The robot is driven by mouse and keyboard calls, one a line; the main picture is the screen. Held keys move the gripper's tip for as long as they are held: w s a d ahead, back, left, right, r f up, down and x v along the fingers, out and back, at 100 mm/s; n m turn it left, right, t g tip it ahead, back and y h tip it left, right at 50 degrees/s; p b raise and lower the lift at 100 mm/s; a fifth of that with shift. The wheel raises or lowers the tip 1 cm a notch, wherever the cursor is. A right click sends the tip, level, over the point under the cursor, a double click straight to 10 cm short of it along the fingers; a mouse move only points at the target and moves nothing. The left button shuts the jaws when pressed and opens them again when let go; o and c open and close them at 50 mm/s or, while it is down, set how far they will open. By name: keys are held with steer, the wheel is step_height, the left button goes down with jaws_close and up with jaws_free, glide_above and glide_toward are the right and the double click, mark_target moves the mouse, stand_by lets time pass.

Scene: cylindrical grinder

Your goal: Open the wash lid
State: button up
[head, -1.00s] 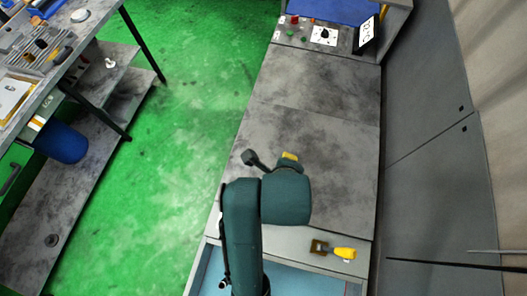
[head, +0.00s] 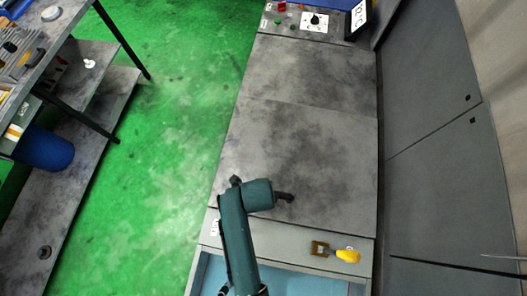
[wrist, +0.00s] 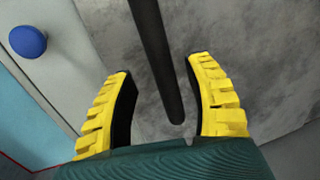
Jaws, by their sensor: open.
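A long mottled grey panel (head: 315,150) with a seam across it runs up the middle of the head view. I cannot tell for sure which part is the wash lid. In the wrist view, my gripper (wrist: 160,68) is open, with its two yellow-ribbed fingers apart. A dark round bar (wrist: 158,55) runs from the top edge down between the fingers, its rounded end near the palm. I see a gap on both sides of the bar, with mottled grey surface behind it. In the head view my fingers are hidden, with my wrist over the panel's lower left.
A yellow-handled tool (head: 347,256) lies on the light strip below the panel. A control box (head: 305,22) stands at the far end. Tall grey doors (head: 425,130) line the right. A workbench (head: 85,90) stands left across clear green floor. The wrist view shows a blue knob (wrist: 28,41).

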steer(key=shift+w+f, duration=0.2)
steer(key=shift+f, duration=0.6)
steer(key=shift+w+f, duration=0.15)
steer(key=shift+f, duration=0.65)
jaws_close()
